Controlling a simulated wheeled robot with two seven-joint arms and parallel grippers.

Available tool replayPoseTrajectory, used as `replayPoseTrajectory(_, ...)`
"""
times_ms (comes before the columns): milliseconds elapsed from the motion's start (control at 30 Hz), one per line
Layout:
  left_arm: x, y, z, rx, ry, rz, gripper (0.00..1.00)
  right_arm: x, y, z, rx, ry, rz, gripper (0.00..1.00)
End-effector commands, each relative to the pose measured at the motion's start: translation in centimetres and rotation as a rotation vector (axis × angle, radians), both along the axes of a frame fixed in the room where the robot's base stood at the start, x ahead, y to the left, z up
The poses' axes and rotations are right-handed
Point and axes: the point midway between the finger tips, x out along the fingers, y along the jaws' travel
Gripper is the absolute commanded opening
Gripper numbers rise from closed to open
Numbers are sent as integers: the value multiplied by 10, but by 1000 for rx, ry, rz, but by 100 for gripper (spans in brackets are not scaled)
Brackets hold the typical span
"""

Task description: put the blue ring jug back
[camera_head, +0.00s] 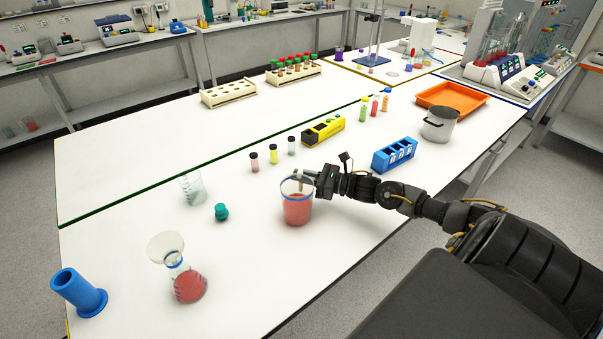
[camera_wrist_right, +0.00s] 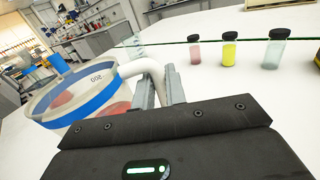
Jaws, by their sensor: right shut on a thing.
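The blue ring jug (camera_head: 297,205) is a clear jug with a blue band near its rim and red liquid inside. It is upright at the middle of the white table. It also shows in the right wrist view (camera_wrist_right: 85,100), with a white handle and the mark 500. My right gripper (camera_head: 309,178) is shut on the jug's handle, on the jug's right side; in the right wrist view its two fingers (camera_wrist_right: 158,90) close around the handle. Whether the jug's base touches the table I cannot tell. My left gripper is not in view.
A flask of red liquid with a funnel (camera_head: 188,284), a teal stopper (camera_head: 221,211) and a clear beaker (camera_head: 193,187) stand to the left. Small vials (camera_head: 273,154) stand behind. A blue rack (camera_head: 394,154), a metal pot (camera_head: 440,124) and an orange tray (camera_head: 451,96) are to the right.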

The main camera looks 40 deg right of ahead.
Motion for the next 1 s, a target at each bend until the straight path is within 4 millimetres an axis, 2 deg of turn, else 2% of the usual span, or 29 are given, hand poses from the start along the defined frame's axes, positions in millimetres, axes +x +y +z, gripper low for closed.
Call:
replayPoseTrajectory(433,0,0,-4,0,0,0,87,0,1,-7,0,-2,2,0)
replayPoseTrajectory(467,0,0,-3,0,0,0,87,0,1,-6,-1,-1,2,17)
replayPoseTrajectory(600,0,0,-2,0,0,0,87,0,1,-6,0,0,1,35)
replayPoseTrajectory(967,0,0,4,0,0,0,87,0,0,0,0,0,1,35)
replayPoseTrajectory(1000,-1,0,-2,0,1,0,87,-5,-2,-6,-2,2,1,35)
